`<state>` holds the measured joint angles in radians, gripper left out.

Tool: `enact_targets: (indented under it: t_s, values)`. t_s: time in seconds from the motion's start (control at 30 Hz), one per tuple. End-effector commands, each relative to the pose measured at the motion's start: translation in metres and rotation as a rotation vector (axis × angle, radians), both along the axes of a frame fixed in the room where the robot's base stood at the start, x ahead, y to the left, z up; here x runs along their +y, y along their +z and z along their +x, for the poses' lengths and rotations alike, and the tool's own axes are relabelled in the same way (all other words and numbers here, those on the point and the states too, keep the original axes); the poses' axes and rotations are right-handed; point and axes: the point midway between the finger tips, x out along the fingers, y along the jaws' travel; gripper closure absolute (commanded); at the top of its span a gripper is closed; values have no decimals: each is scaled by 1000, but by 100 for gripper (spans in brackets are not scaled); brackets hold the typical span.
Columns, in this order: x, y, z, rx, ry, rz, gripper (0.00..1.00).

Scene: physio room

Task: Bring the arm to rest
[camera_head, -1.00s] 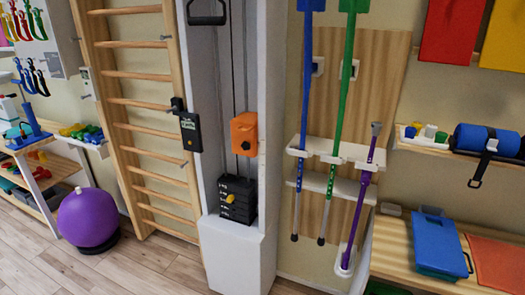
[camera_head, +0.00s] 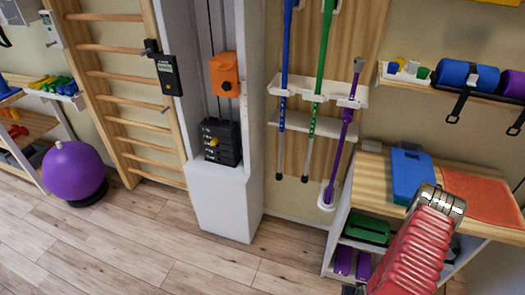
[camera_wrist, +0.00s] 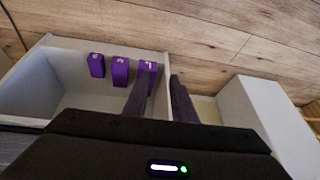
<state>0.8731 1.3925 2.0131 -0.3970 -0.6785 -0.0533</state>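The fingers overlap the edge of a pale shelf box (camera_wrist: 100,48) that holds purple blocks (camera_wrist: 120,70). One finger partly covers the rightmost block; I cannot tell whether they touch. In the head view, a red ribbed part of my arm with a metal end (camera_head: 415,245) stands at the lower right, before the wooden shelf unit (camera_head: 372,190). The gripper itself is not visible there.
The shelf unit carries a blue case (camera_head: 412,172) and an orange mat (camera_head: 482,195), with a green box (camera_head: 366,228) below. Canes hang on a rack (camera_head: 318,95). A weight machine (camera_head: 222,200) and a purple ball (camera_head: 73,172) stand left. Wooden floor (camera_head: 130,245) is clear in front.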

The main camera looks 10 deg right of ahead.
Motion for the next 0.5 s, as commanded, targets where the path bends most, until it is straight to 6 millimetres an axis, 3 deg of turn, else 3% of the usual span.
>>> enact_targets:
  t_s: [0.5]
  values:
    - [-4, 107, 7, 268, 19, 42, 76]
